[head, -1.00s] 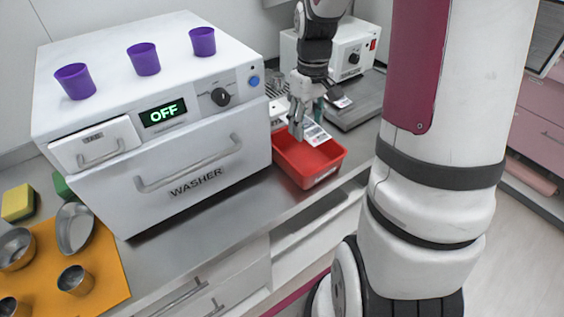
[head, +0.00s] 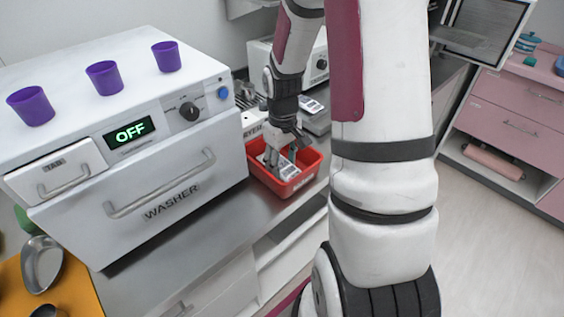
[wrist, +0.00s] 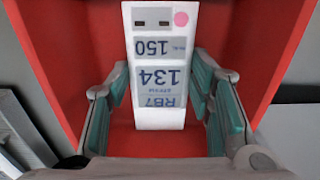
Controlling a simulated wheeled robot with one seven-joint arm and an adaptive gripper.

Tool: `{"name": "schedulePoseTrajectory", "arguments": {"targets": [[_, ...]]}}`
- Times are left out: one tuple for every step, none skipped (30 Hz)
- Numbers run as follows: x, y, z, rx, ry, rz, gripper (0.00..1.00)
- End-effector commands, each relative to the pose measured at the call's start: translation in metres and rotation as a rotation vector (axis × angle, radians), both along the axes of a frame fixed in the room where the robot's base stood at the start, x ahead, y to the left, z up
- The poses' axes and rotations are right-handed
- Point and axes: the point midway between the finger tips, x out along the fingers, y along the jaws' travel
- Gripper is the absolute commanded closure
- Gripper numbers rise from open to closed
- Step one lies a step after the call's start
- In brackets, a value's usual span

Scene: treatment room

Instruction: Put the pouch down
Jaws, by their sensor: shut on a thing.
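The pouch (head: 288,169) is a white packet with a printed label. In the wrist view the pouch (wrist: 160,65) shows large digits and a pink dot. My gripper (head: 279,160) is low inside the red bin (head: 315,165) and is shut on the pouch. The pouch lies tilted within the bin's walls in the head view. In the wrist view the teal-padded fingers of my gripper (wrist: 163,105) stand on both sides of the pouch, and red bin walls (wrist: 50,55) surround it. Whether the pouch touches the bin floor is hard to tell.
The white washer (head: 150,195) stands left of the bin, with three purple cups (head: 103,78) on top and OFF on its display. A white device (head: 318,65) stands behind the bin. An orange mat (head: 75,285) with metal bowls lies at lower left.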

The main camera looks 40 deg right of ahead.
Motion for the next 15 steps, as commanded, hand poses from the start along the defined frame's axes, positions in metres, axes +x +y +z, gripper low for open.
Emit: {"name": "schedulePoseTrajectory", "arguments": {"targets": [[0.0001, -0.0001, 0.0003, 0.0, 0.0, 0.0, 0.74], [0.0001, -0.0001, 0.0003, 0.0, 0.0, 0.0, 0.74], [0.0001, 0.0, 0.0, 0.0, 0.0, 0.0, 0.74], [0.0001, 0.0, -0.0006, 0.0, 0.0, 0.0, 0.74], [0.0001, 0.0, -0.0015, 0.0, 0.0, 0.0, 0.74], [0.0002, 0.0, -0.0028, 0.0, 0.0, 0.0, 0.74], [0.0002, 0.0, -0.0037, 0.0, 0.0, 0.0, 0.74], [0.0002, 0.0, -0.0034, 0.0, 0.0, 0.0, 0.48], [0.0002, 0.0, -0.0031, 0.0, 0.0, 0.0, 0.39], [0.0002, 0.0, -0.0031, 0.0, 0.0, 0.0, 0.32], [0.0001, 0.0, -0.003, 0.0, 0.0, 0.0, 0.32], [0.0001, 0.0, -0.003, 0.0, 0.0, 0.0, 0.32], [0.0002, -0.0001, -0.003, 0.0, 0.0, 0.0, 0.32], [0.0002, -0.0001, -0.0029, 0.0, 0.0, 0.0, 0.32], [0.0002, 0.0, -0.0029, 0.0, 0.0, 0.0, 0.32]]}}
